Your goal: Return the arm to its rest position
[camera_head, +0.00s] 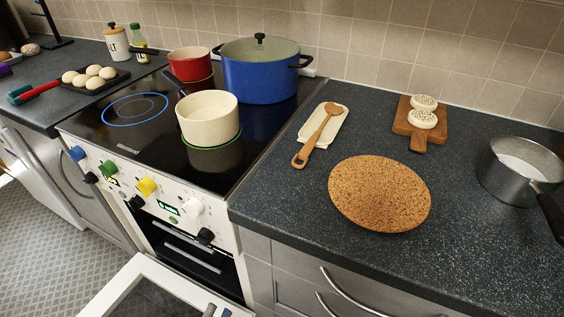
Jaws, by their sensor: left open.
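My right gripper is not in view.
The cooktop (112,126) holds a cream pot (207,118), a red pot (190,62) and a blue pot (262,78). The right counter (300,212) bears a cork mat (380,192), a wooden spoon (318,136), a board (418,136) and a grey saucepan (512,180).

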